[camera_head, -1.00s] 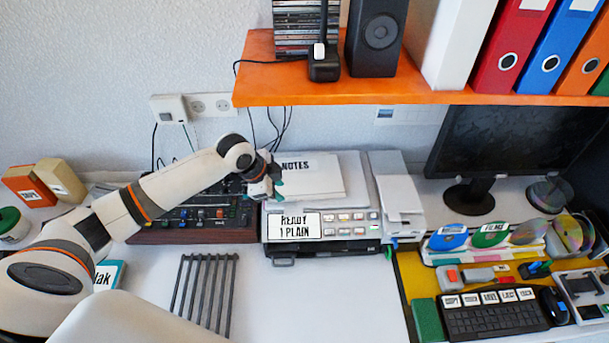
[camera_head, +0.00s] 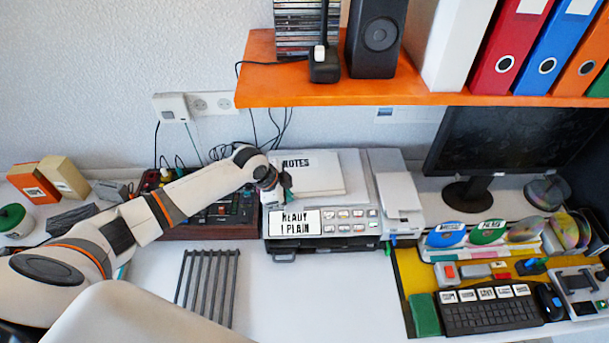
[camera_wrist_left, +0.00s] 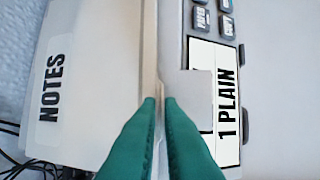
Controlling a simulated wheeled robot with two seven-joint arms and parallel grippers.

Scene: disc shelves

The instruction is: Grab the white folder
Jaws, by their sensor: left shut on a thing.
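The white folder (camera_head: 316,175), with a NOTES label, lies flat on top of the grey printer (camera_head: 357,190). It also shows on the left of the left wrist view (camera_wrist_left: 75,95), beside the printer's buttons and the READY 1 PLAIN display. My left gripper (camera_head: 284,187) is at the folder's front left corner. In the left wrist view its green fingertips (camera_wrist_left: 160,102) are shut on the folder's edge. The fingers hide part of that edge. My right gripper is not in view.
An orange shelf (camera_head: 420,97) with binders and a speaker (camera_head: 377,38) hangs above the printer. A monitor (camera_head: 500,150) stands to the right. A dark rack (camera_head: 207,285) lies in front. White desk in front of the printer is clear.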

